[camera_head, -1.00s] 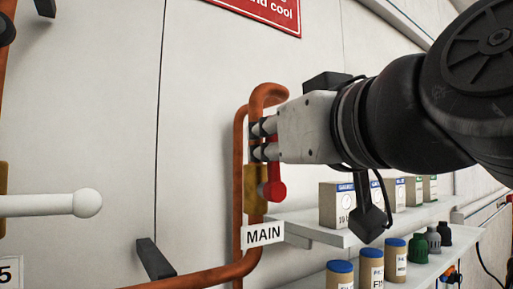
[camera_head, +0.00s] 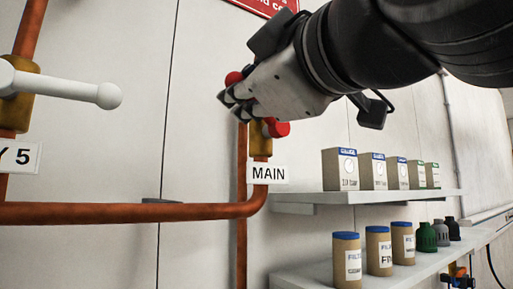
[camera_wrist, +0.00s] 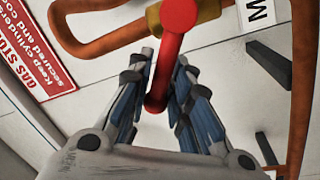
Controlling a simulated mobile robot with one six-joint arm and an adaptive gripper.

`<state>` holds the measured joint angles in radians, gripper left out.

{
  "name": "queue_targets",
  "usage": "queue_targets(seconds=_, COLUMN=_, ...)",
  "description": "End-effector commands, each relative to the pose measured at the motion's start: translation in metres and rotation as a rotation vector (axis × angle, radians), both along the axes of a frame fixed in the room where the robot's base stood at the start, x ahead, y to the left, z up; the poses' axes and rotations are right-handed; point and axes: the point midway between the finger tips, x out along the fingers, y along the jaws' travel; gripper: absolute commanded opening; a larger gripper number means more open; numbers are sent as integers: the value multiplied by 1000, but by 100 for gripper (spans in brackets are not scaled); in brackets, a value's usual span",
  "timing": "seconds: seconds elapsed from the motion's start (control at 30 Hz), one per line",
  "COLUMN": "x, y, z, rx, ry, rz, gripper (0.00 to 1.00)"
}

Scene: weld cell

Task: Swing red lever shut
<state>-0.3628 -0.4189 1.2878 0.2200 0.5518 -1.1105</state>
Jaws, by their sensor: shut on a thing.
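The red lever (camera_head: 277,128) has its round hub on the brass valve body (camera_head: 260,139) of the copper pipe, above the MAIN label (camera_head: 268,173). My gripper (camera_head: 234,95) comes in from the upper right and hides most of the lever; the red tip shows past the fingers, up and left of the hub. In the wrist view, the lever (camera_wrist: 164,70) runs between the two fingers (camera_wrist: 157,88), which are shut on it. The brass body also shows at the top of the wrist view (camera_wrist: 195,14).
A white lever (camera_head: 70,86) on another brass valve sticks out at the left. The copper pipe (camera_head: 130,213) runs along the wall below. Shelves with boxes (camera_head: 340,169) and canisters (camera_head: 347,260) stand at the right. A red sign (camera_head: 262,6) hangs above.

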Motion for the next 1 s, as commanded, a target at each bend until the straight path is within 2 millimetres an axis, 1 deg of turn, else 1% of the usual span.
queue_targets(seconds=0.03, x=-1, y=1, z=-9, rx=-34, ry=-25, rz=0, gripper=0)
queue_targets(seconds=0.5, x=-6, y=9, z=-31, rx=-367, ry=-249, rz=-1, gripper=0)
queue_targets(seconds=0.73, x=-6, y=9, z=-37, rx=-469, ry=-316, rz=-1, gripper=0)
queue_targets(seconds=1.0, x=-7, y=10, z=-39, rx=-522, ry=-352, rz=1, gripper=0)
